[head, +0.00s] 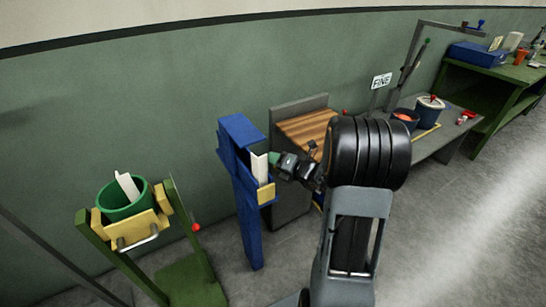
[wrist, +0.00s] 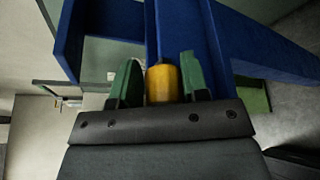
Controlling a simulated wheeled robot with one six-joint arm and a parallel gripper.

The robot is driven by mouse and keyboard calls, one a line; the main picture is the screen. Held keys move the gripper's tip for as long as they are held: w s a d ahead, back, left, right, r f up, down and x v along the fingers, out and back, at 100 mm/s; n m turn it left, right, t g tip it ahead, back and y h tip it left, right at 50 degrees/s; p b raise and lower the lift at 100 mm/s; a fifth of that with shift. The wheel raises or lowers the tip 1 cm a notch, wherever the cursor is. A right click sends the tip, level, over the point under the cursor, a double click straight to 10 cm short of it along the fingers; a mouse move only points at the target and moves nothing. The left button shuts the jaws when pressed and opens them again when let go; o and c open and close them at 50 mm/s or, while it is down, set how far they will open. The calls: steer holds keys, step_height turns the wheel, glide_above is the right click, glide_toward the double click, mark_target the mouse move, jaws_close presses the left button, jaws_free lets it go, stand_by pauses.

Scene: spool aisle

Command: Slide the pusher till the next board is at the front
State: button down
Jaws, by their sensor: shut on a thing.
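The blue stand (head: 243,190) is a tall post with a blue rack at its top, near the wall. A white board (head: 260,167) stands upright in the rack, above a yellow block (head: 267,194) at its front. My gripper (head: 274,158) reaches in from the right, its green fingertips at the rack beside the board. In the wrist view my gripper (wrist: 161,76) is shut on a yellow cylindrical knob (wrist: 162,85), which lies against the blue rack (wrist: 225,40); I take it to be the pusher's knob. The pusher's body and any other boards are hidden.
A green stand with a green bucket (head: 125,210) and yellow blocks is at left. A wood-topped grey bench (head: 308,128) is close behind my gripper. A grey table (head: 450,130) with pots and a green table (head: 495,78) stand at right. Floor at lower right is clear.

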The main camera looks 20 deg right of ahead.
steer(key=shift+s+d+f, duration=0.1)
steer(key=shift+s+f, duration=0.2)
steer(key=shift+s, duration=0.2)
steer(key=c, duration=0.9)
jaws_free()
steer(key=shift+w+f, duration=0.1)
steer(key=shift+w, duration=0.05)
steer(key=shift+o, duration=0.8)
steer(key=shift+r, duration=0.2)
steer(key=shift+s+d+r, duration=0.1)
steer(key=shift+s+d, duration=0.05)
steer(key=shift+s, duration=0.1)
steer(key=p+v, duration=0.1)
steer(key=v, duration=1.2)
steer(key=shift+s, duration=0.1)
